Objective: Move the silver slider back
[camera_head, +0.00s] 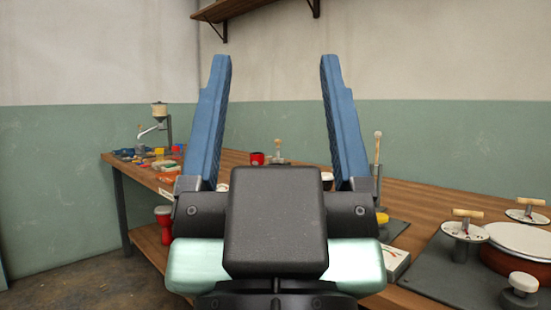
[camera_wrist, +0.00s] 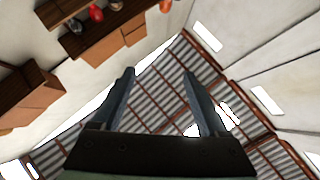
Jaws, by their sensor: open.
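My gripper (camera_head: 275,58) is raised up close to the body camera, with its two blue fingers pointing up and spread wide apart. It is open, with nothing between the fingers. In the wrist view my gripper (camera_wrist: 159,77) points toward the roof and upper walls, not at the bench. I cannot pick out a silver slider in either view. My gripper and wrist hide the middle of the workbench (camera_head: 415,197). An upright metal post with a pale knob (camera_head: 378,150) stands just right of the right finger, partly hidden.
A shelf (camera_head: 225,10) hangs above. Floor at left is clear.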

